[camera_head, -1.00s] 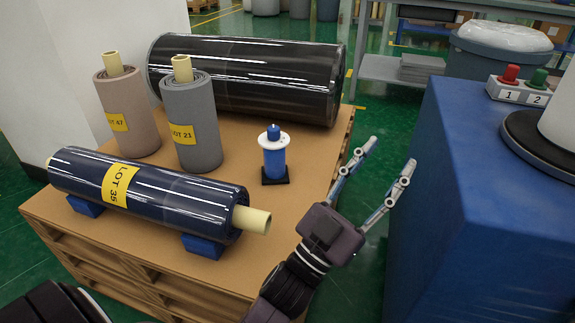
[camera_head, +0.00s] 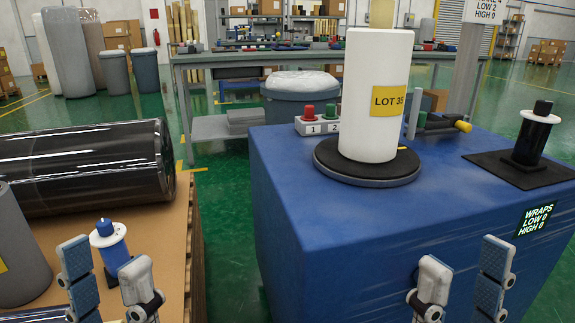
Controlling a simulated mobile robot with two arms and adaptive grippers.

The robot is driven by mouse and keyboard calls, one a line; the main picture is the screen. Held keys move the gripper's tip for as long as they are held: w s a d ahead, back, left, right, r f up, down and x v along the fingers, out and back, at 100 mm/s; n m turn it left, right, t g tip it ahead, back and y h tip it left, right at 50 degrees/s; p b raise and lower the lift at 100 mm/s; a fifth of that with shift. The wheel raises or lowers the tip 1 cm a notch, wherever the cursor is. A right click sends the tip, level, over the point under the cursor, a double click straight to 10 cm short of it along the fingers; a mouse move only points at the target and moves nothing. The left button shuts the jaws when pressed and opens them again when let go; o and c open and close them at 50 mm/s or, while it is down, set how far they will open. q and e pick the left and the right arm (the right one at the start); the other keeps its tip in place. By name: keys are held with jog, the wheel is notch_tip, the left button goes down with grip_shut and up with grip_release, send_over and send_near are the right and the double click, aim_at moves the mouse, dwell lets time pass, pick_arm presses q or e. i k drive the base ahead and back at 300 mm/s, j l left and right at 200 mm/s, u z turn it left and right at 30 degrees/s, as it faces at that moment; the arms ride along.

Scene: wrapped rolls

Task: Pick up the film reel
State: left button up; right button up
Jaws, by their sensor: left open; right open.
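A small blue reel with a white disc near its top (camera_head: 108,246) stands on the brown pallet top at the left. A similar black reel with a white disc (camera_head: 534,135) stands on a dark mat at the right. I cannot tell which one is the film reel. My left gripper (camera_head: 108,282) is open, its fingers on either side of the blue reel's lower part in the picture. I cannot tell whether they touch it; its base is partly hidden. My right gripper (camera_head: 461,282) is open and empty in front of the blue-covered block, apart from the black reel.
A white roll marked LOT 35 (camera_head: 372,90) stands on a round dark turntable (camera_head: 366,174) on the blue block (camera_head: 300,200). Red and green buttons (camera_head: 318,120) sit behind it. A large black wrapped roll (camera_head: 85,165) and a grey roll (camera_head: 18,250) are on the pallet.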

aim_at(534, 134)
jog(key=z, duration=1.3)
